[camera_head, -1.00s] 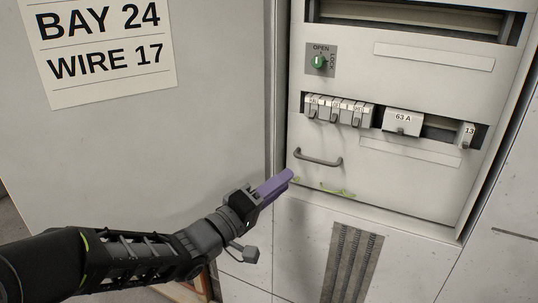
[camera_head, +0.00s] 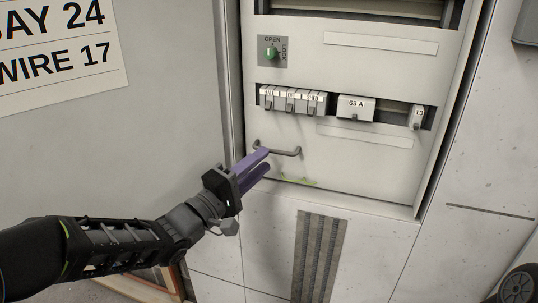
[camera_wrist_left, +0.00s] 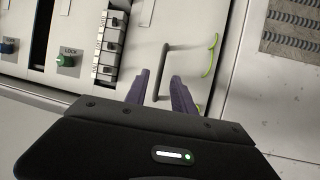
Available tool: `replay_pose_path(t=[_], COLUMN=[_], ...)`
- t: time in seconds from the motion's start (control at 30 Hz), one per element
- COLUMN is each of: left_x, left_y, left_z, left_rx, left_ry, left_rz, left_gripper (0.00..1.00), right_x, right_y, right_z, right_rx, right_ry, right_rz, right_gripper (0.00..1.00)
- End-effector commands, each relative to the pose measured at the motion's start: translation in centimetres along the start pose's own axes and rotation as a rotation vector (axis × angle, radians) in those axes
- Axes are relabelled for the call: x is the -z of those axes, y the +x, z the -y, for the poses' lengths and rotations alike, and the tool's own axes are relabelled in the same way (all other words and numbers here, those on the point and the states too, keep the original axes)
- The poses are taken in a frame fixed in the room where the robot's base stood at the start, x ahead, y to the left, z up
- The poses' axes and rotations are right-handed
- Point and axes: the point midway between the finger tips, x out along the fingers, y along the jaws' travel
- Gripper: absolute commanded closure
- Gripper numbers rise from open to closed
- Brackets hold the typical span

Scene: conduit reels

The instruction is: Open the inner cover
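The inner cover (camera_head: 345,175) is a pale grey panel in the cabinet and looks closed. Its grey bar handle (camera_head: 285,152) is at the lower left; it also shows in the left wrist view (camera_wrist_left: 165,62). The green knob (camera_head: 271,54) sits upper left by the OPEN and LOCK labels, its white mark upright towards OPEN. My left gripper (camera_head: 266,158) is open, its purple fingers apart, at the handle's left end. In the left wrist view the handle bar lies between the fingertips (camera_wrist_left: 160,78); I cannot tell whether they touch it. My right gripper is out of view.
A row of breakers (camera_head: 292,100) and a 63 A block (camera_head: 355,108) sit in slots above the handle. A yellow-green wire (camera_head: 298,181) is at the cover's lower edge. A large grey door (camera_head: 150,120) with a sign stands at the left. A vent (camera_head: 318,255) is below.

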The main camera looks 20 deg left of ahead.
Motion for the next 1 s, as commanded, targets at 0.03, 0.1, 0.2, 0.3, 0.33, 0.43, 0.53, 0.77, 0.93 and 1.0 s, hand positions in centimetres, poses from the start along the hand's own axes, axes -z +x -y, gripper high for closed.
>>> replay_pose_path(t=[0.03,0.1,0.2,0.3,0.33,0.43,0.53,0.77,0.93,1.0], left_x=[-0.1,-0.1,-0.1,-0.1,-0.1,-0.1,-0.1,-0.1,-0.1,-0.1], left_y=[0.9,1.9,3.0,3.5,3.5,3.6,3.5,3.5,3.5,3.5], left_z=[0.0,0.0,0.0,0.0,0.0,0.0,0.0,0.0,0.0,0.0], left_rx=[0.0,0.001,0.0,0.0,0.0,0.0,0.0,0.0,0.0,0.001], left_ry=[-0.002,-0.002,0.0,-0.001,-0.001,-0.001,-0.001,-0.001,-0.001,-0.001], left_rz=[0.003,0.002,0.002,0.001,0.001,0.0,0.0,0.0,0.0,0.0], left_gripper=[0.7,0.7,0.7,0.7,0.7,0.7,0.7,0.86,1.0,1.0], right_x=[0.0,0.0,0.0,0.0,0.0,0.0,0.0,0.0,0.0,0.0], right_y=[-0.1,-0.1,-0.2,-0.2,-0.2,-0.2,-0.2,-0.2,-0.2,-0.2], right_z=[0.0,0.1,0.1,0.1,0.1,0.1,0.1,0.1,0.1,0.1], right_rx=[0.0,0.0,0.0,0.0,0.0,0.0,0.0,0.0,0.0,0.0], right_ry=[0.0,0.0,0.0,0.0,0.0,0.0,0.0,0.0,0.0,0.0], right_rz=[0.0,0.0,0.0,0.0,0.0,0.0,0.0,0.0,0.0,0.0], right_gripper=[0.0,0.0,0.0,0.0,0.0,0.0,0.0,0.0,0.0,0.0])
